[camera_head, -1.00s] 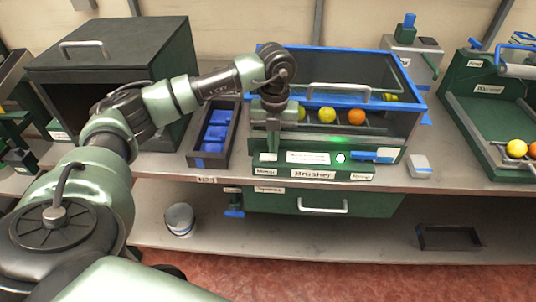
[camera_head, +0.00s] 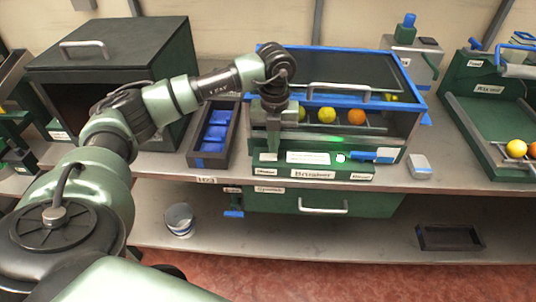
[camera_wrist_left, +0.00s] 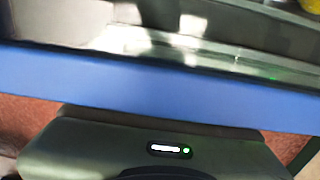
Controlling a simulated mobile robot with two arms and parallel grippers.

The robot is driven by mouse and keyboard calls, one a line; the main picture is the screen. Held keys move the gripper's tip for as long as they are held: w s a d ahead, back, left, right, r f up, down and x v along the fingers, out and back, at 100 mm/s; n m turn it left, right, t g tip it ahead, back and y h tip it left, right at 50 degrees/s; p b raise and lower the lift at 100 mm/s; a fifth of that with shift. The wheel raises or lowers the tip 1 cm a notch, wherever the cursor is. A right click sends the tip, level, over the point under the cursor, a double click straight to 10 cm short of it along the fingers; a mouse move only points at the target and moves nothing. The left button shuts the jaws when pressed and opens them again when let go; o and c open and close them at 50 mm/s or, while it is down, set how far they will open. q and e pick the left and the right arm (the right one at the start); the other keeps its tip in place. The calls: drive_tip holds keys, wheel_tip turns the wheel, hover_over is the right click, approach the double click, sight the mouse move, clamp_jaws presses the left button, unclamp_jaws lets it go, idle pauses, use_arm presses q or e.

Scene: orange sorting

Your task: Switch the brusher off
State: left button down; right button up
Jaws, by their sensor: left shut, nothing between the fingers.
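The brusher (camera_head: 313,174) is the green machine in the middle, with a blue-framed clear lid and a name label on its front. A green glow shows inside it. Its front panel has a white round button (camera_head: 341,157) and a blue lever (camera_head: 372,155) to the right of it. My left gripper (camera_head: 273,150) is shut and empty, pointing down at the left part of this panel, left of the button and lever. I cannot tell whether its tips touch the panel. In the left wrist view, a blue frame bar (camera_wrist_left: 160,88) crosses the picture; the fingertips are hidden. My right gripper is not in view.
Yellow (camera_head: 327,115) and orange (camera_head: 363,117) fruits lie inside the brusher. A dark tray with blue compartments (camera_head: 214,134) stands left of it. A small grey box (camera_head: 420,167) stands to the right. A dark cabinet (camera_head: 110,55) is at the left.

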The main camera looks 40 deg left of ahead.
use_arm(q)
drive_tip(key=shift+f+b, duration=0.65)
drive_tip(key=shift+f, duration=0.35)
idle(0.5)
drive_tip(key=shift+r, duration=0.15)
drive_tip(key=shift+r+p, duration=2.55)
drive_tip(key=shift+r, duration=0.9)
